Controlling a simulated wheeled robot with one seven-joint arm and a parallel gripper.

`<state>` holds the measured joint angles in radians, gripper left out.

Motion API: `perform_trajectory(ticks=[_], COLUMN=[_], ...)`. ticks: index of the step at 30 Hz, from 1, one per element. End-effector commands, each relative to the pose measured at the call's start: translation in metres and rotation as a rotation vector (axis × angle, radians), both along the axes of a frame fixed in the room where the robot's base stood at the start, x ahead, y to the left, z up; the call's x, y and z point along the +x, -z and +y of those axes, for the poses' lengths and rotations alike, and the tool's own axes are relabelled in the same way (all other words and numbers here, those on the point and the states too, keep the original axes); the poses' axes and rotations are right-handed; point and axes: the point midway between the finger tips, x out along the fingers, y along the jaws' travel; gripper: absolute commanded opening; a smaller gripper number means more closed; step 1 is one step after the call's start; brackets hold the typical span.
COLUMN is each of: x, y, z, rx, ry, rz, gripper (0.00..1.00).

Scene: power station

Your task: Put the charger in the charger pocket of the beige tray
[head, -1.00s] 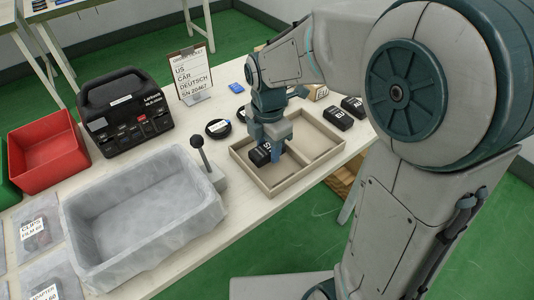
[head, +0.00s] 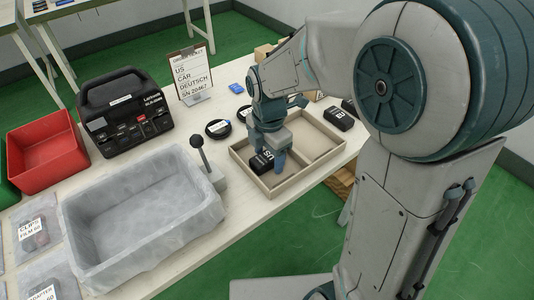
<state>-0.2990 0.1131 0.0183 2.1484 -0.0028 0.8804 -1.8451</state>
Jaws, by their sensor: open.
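The beige tray (head: 241,157) stands on the pale table, with dividers inside it. A black block with white lettering (head: 262,163), which looks like the charger, lies in the tray's left compartment. My gripper (head: 271,157) is open just above and around this block, pointing down into the tray. The fingers partly hide the block, so I cannot tell whether they touch it. A similar black block (head: 339,118) lies on the table behind the tray's right side.
A grey stone-like basin (head: 140,225) with a lever beside it stands left of the tray. My arm covers the right side.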

Motion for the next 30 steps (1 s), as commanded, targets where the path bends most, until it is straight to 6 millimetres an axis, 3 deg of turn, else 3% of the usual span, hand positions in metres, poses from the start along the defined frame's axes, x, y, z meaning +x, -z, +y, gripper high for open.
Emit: perform_trajectory(ticks=[16,26,30], x=[0.001,-0.001,-0.009], y=[-0.104,-0.121,-0.120], z=[0.001,-0.001,-0.014], rx=[0.001,0.001,0.005], ry=[-0.001,0.018,0.184], rz=[-0.003,-0.001,-0.015], gripper=[0.62,0.62,0.62])
